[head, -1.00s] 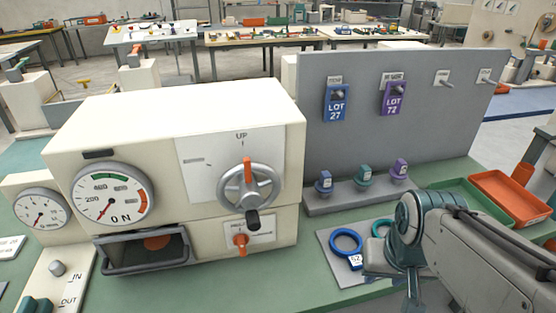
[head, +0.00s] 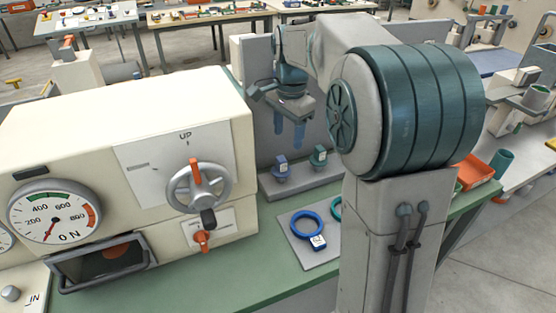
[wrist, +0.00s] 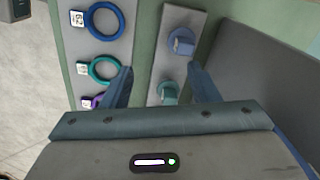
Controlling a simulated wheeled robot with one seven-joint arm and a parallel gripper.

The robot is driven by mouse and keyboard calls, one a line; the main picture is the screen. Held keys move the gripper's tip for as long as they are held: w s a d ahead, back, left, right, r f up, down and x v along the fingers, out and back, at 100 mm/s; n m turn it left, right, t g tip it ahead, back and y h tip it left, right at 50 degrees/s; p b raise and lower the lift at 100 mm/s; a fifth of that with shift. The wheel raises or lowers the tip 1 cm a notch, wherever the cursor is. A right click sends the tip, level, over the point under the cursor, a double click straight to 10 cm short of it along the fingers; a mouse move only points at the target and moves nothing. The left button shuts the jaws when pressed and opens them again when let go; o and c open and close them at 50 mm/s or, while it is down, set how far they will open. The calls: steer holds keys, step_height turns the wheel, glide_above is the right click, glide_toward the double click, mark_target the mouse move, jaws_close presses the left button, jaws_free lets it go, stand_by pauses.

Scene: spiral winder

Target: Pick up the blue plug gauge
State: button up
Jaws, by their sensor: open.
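The blue plug gauge (head: 281,168) stands upright on a grey stand at the foot of the grey panel. It also shows in the wrist view (wrist: 183,43), just beyond my fingertips. My gripper (head: 289,132) is open and empty, pointing down above the stand. In the wrist view my gripper's fingertips (wrist: 160,72) lie either side of the stand. A teal plug gauge (head: 319,156) stands to the right of the blue one; in the wrist view it is partly hidden by my gripper. The purple plug gauge is hidden.
A grey mat (head: 318,256) in front holds a blue ring gauge (head: 306,224) and a teal one (head: 335,207); a purple one (wrist: 92,102) shows in the wrist view. The grey panel (head: 248,110) rises close behind the stand. A cream machine with a handwheel (head: 198,187) stands left.

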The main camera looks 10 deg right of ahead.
mark_target(281, 158)
steer(key=w+m, duration=0.3)
steer(key=w, duration=0.2)
steer(key=shift+g, duration=0.3)
step_height(281, 158, down, 9)
steer(key=shift+w+r, duration=0.15)
steer(key=shift+r, duration=0.05)
steer(key=shift+w+a+f+p, duration=0.15)
steer(key=shift+f+p, duration=0.25)
steer(key=shift+f, duration=2.25)
steer(key=c, duration=1.1)
